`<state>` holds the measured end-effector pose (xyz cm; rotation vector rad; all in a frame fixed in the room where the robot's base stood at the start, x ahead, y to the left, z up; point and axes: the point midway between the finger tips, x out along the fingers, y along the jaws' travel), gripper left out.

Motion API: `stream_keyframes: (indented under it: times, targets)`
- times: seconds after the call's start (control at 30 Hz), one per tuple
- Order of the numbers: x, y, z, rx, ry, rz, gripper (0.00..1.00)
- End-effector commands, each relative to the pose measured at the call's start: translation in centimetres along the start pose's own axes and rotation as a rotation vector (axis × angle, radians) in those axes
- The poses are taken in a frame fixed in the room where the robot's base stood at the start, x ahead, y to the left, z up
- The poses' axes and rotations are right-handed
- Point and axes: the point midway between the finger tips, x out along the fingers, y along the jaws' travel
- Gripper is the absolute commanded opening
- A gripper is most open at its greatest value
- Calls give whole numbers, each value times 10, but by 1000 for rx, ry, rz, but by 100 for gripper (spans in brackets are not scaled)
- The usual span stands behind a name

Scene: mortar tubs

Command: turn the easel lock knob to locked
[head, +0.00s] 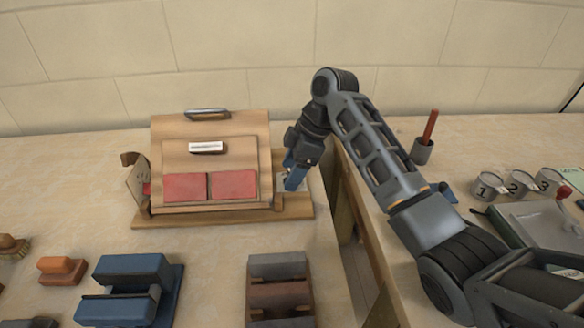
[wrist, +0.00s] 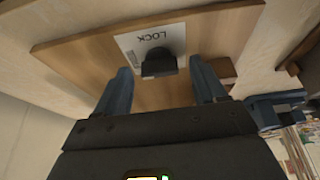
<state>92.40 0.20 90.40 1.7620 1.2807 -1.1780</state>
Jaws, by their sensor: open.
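The wooden easel (head: 210,148) stands on the left table with two red bricks (head: 233,184) on its front. In the wrist view its dark lock knob (wrist: 158,64) sits on a white label (wrist: 130,42) that reads LOCK, upside down in this view. More lettering on the label is partly hidden or too small to read. My gripper (head: 293,182) points down at the right end of the easel base (head: 180,218) and hides the knob in the head view. In the wrist view my gripper (wrist: 160,70) is open, with one blue finger on each side of the knob. I cannot tell whether they touch it.
A gap separates the two tables, right of the easel. A blue block holder (head: 128,285) and a rack of dark bricks (head: 279,290) stand in front. Numbered cups (head: 487,187) and a dark pot with a red stick (head: 423,150) stand on the right table.

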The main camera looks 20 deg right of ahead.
Motion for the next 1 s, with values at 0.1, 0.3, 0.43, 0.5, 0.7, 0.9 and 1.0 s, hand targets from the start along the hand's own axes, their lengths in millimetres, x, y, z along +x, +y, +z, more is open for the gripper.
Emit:
stream_keyframes:
  times: [0.1,0.3,0.43,0.5,0.7,0.9,1.0]
  targets:
    - [0,0,0,0,0,0,70]
    - [0,0,0,0,0,0,61]
    - [0,0,0,0,0,0,48]
    - [0,0,0,0,0,0,42]
    - [0,0,0,0,0,0,22]
    - [0,0,0,2,0,1,14]
    - [-1,0,0,13,0,6,14]
